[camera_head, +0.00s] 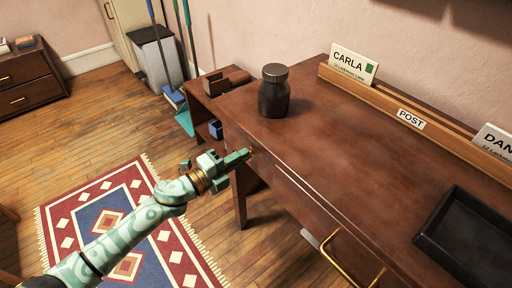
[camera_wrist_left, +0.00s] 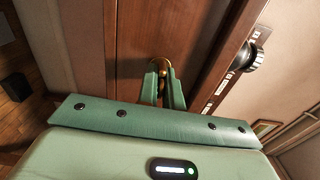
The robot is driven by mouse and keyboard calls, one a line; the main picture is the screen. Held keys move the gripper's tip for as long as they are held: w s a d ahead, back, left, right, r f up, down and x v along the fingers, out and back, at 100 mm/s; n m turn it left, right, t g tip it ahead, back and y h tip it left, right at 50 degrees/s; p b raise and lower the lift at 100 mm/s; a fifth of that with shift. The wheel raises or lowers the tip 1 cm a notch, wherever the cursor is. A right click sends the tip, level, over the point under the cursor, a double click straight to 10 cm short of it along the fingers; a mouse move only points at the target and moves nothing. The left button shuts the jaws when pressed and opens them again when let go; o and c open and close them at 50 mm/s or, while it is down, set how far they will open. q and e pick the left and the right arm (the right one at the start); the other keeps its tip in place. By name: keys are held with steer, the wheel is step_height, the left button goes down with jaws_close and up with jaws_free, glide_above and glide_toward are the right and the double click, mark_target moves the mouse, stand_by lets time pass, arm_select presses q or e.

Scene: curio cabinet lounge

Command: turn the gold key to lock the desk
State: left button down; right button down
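The brown wooden desk (camera_head: 330,140) fills the right of the head view, its front edge running down to the lower right. My left gripper (camera_head: 247,155) reaches the desk front near its left corner. In the left wrist view, its two green fingers (camera_wrist_left: 162,86) are close together, with the gold key (camera_wrist_left: 162,66) between their tips against the brown desk front. The fingers look shut on the key. The key is mostly hidden by the fingers, so its turn angle is unclear. My right gripper is not in view.
On the desk stand a dark jar (camera_head: 274,92), a wooden POST rack (camera_head: 410,118) with name cards, and a black tray (camera_head: 470,240). A gold drawer handle (camera_head: 345,265) juts from the desk front. A patterned rug (camera_head: 110,225) lies on the floor at left.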

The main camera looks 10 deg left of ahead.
arm_select(q)
steer(key=m+b, duration=0.1)
steer(key=m, duration=0.4)
steer(key=m+b, duration=0.2)
steer(key=m, duration=0.3)
steer(key=m+b, duration=0.2)
steer(key=m, duration=0.3)
steer(key=shift+w+f+m, duration=0.1)
steer(key=shift+f+m, duration=0.2)
steer(key=shift+r, duration=0.35)
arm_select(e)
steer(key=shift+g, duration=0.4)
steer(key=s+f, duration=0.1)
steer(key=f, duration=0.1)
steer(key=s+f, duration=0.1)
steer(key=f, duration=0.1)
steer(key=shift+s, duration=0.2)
arm_select(q)
steer(key=c, duration=1.2)
jaws_free()
steer(key=shift+d, duration=0.1)
